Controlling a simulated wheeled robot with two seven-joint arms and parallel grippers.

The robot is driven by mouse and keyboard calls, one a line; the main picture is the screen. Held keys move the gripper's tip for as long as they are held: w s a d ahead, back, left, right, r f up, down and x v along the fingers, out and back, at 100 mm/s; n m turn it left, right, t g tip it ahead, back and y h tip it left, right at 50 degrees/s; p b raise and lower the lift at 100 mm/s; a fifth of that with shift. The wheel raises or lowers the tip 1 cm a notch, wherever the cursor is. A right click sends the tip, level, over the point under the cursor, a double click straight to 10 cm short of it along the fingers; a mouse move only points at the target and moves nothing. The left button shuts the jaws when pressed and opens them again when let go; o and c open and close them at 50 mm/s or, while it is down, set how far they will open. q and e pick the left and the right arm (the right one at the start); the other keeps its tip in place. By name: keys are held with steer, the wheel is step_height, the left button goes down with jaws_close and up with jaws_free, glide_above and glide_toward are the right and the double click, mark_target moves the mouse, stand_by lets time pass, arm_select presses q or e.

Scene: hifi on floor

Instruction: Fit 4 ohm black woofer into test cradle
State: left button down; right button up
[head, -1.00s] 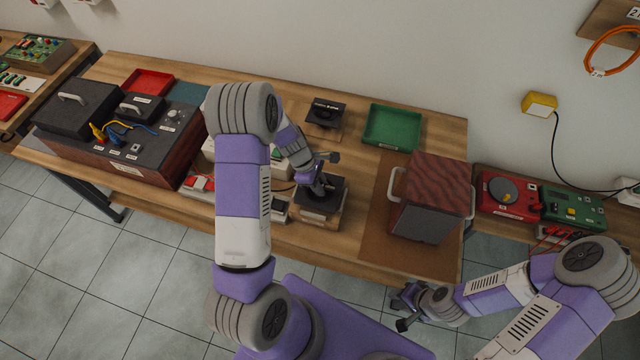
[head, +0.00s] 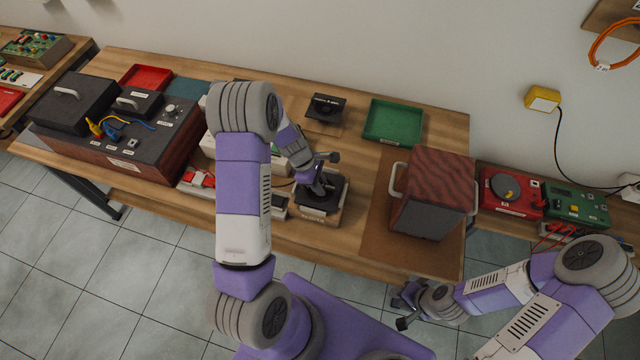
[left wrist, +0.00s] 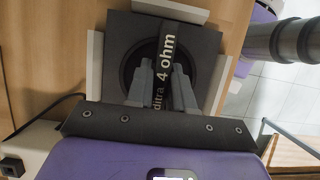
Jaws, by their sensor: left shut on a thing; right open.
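A square black woofer (left wrist: 203,43) has a strap-like bar labelled "ditra 4 ohm"; it also shows in the head view (head: 335,190). My left gripper (left wrist: 162,82) is shut on its middle bar. Light walls of the test cradle (left wrist: 94,62) stand close around the woofer on the left, top and right in the left wrist view. The cradle also shows on the bench in the head view (head: 318,216). I cannot tell whether the woofer rests fully on its floor. My left gripper points down in the head view (head: 322,180). My right gripper (head: 400,306) is open and empty off the front edge.
A second black speaker (head: 326,107) stands behind, its label too small to read. A green tray (head: 393,122) is at the back. A wood-grain cabinet with handles (head: 434,190) stands right of the cradle. A dark console (head: 125,143) fills the left.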

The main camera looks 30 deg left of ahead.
arm_select(q)
steer(key=shift+r, duration=0.1)
steer(key=c, duration=1)
jaws_free()
steer(key=shift+o, duration=0.4)
steer(key=p+v, duration=0.1)
steer(key=v, duration=0.6)
steer(key=shift+a+r, duration=0.1)
steer(key=shift+r, duration=0.15)
steer(key=shift+r+p, duration=0.1)
steer(key=shift+p, duration=0.25)
step_height(320, 180, up, 8)
steer(key=p, duration=0.7)
